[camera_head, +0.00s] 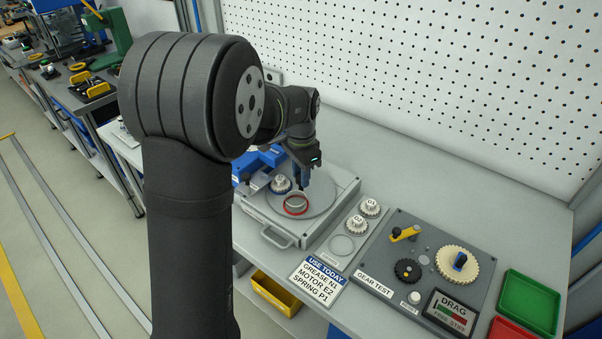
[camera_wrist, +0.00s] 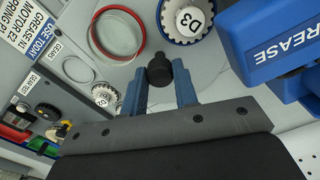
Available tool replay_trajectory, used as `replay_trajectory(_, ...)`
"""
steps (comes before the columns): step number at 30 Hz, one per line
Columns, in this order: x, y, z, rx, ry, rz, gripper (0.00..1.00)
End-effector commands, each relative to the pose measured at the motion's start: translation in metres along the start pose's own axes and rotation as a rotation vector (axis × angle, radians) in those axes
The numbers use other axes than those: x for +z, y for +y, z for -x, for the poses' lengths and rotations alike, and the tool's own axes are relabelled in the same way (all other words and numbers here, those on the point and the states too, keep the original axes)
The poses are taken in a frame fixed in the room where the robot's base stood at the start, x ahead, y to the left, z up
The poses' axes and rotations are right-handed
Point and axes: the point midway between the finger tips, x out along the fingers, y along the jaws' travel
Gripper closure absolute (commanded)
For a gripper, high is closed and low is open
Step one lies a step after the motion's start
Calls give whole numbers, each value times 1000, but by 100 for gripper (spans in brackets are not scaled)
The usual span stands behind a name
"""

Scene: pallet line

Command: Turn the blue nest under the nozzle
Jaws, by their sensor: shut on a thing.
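A round grey turntable (camera_head: 318,203) is set in a pale box with a front handle. Its blue nest (camera_head: 271,190) holds a white toothed gear (camera_head: 281,184); in the wrist view this gear (camera_wrist: 188,21) is marked D3. A red-rimmed nest (camera_head: 296,212) looks empty; its ring also shows in the wrist view (camera_wrist: 92,38). My gripper (camera_wrist: 160,82) is shut on a dark knob (camera_wrist: 158,68) on the turntable; in the head view my gripper (camera_head: 301,184) hides the knob. The blue grease unit (camera_wrist: 285,45) stands beside the blue nest. I cannot make out its nozzle tip.
Gears D1 (camera_head: 370,207) and D2 (camera_head: 357,225) sit right of the box. A USE TODAY sign (camera_head: 318,282) lists grease N1. Further right are the gear test board (camera_head: 385,272), a drag display (camera_head: 447,315) and a green bin (camera_head: 530,300). A pegboard wall (camera_head: 430,70) stands behind.

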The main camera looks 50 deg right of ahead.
Motion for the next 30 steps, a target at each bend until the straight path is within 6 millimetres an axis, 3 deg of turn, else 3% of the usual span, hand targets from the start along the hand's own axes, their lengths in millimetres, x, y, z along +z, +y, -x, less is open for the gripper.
replay_trajectory(30, -1, -1, 2, -3, 3, -411, 100)
